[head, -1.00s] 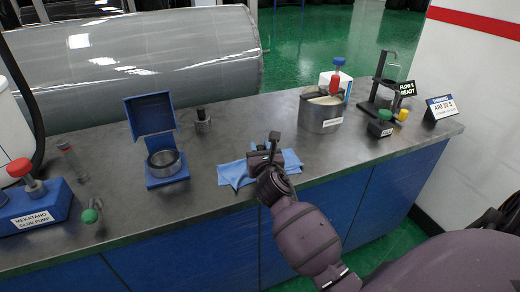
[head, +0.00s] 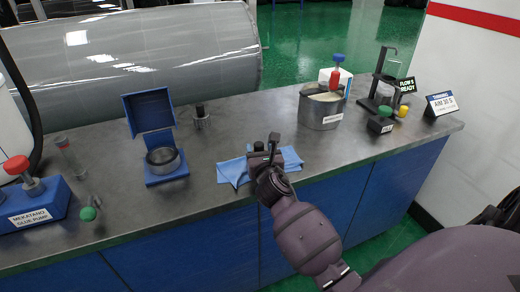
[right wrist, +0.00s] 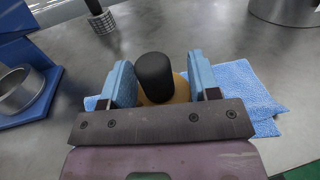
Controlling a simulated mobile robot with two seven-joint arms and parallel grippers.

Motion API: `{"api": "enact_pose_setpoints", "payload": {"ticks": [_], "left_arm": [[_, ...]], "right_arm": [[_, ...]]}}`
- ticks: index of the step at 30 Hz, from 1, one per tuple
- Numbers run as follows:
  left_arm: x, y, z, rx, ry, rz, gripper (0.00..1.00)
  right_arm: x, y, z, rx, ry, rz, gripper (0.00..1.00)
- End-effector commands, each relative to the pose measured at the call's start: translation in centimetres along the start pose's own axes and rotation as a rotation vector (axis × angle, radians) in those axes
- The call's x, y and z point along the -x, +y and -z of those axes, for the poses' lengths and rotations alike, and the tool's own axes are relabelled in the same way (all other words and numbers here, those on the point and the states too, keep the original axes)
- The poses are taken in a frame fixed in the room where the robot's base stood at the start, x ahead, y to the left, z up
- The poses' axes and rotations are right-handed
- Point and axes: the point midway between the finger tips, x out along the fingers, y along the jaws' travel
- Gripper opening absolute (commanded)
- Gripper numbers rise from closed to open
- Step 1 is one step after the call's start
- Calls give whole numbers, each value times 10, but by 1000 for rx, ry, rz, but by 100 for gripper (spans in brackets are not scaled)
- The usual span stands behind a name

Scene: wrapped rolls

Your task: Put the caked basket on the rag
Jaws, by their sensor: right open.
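The caked basket (right wrist: 180,88) has a black knob and a yellow-brown body, and stands between the fingers of my right gripper (right wrist: 161,82). The gripper is open, a pale blue finger on each side of the basket with small gaps. The rag (right wrist: 240,88) is a blue cloth lying flat under and around the basket; it also shows in the head view (head: 234,172). In the head view my right gripper (head: 266,158) is over the rag and hides most of the basket; only its black knob (head: 258,147) shows. My left gripper is not in view.
A second basket (head: 202,118), metal with a black knob, stands behind. A blue open housing (head: 166,179) with a metal ring is to its left. A steel pot (head: 321,112) stands right of the rag. A glue pump (head: 38,205) is at far left. Bare counter lies between.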

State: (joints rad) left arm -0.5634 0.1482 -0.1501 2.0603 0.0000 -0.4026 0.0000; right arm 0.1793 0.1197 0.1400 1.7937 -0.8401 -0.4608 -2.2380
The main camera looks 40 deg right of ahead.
Motion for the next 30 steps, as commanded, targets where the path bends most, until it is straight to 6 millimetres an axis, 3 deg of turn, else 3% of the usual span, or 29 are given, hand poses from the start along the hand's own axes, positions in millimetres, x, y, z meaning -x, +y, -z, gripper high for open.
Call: {"api": "enact_pose_setpoints", "payload": {"ticks": [5,21,30], "left_arm": [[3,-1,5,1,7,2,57],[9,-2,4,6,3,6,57],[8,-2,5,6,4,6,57]], "right_arm": [[0,0,-19,-4,-8,0,56],[95,0,-15,-2,-5,0,56],[119,0,-14,-11,-4,-2,56]]}}
